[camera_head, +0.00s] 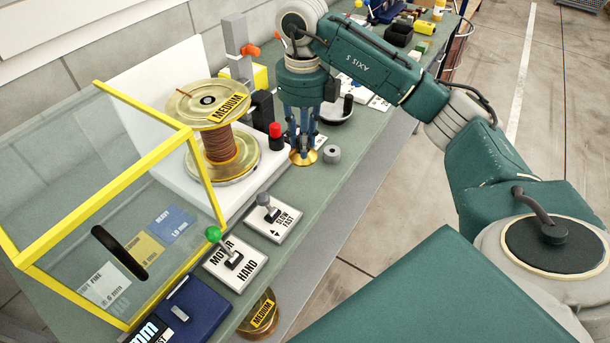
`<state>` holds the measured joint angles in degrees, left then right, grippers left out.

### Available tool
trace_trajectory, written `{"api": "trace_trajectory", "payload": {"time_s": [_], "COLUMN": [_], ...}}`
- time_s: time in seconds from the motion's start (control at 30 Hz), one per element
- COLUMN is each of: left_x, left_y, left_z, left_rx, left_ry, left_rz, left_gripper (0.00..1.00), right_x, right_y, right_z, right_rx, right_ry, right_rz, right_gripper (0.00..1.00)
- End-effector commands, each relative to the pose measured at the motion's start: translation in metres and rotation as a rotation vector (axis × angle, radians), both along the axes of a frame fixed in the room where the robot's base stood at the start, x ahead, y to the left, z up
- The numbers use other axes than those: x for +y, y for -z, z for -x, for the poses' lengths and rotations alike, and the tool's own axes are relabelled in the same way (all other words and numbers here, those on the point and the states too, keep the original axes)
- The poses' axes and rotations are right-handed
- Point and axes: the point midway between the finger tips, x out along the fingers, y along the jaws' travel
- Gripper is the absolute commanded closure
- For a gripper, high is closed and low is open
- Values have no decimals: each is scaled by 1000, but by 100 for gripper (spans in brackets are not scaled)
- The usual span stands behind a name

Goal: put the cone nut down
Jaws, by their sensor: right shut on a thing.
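My right gripper (304,148) points down over the bench, right of the large spool. It is shut on the brass cone nut (303,158), whose flared golden rim shows below the fingers. The cone nut is at or just above the bench top; I cannot tell if it touches. A small grey ring-like part (332,153) lies on the bench just right of it. My left gripper is not in view.
A red-topped black post (276,137) is close left of the gripper. Lever plates (273,217) lie nearer. The bench's right edge is close; some bare bench lies between.

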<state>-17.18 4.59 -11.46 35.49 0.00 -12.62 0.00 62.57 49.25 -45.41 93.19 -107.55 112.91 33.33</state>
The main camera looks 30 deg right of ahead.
Motion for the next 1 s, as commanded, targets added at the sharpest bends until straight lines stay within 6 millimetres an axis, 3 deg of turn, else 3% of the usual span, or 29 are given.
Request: {"api": "trace_trajectory", "payload": {"time_s": [0.2, 0.3, 0.73, 1.0], "left_x": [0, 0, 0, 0], "left_y": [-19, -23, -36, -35], "left_z": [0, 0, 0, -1], "left_rx": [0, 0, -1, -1], "left_ry": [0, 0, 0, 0], "left_rz": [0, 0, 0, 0], "left_gripper": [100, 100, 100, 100], "right_x": [-1, -1, -1, -1], "right_y": [51, 67, 117, 122], "right_z": [1, 1, 0, 0], "right_rx": [3, 1, -1, -3], "right_ry": [2, 3, 3, 2], "right_rz": [2, 2, 1, 1], "right_gripper": [100, 100, 100, 100]}}
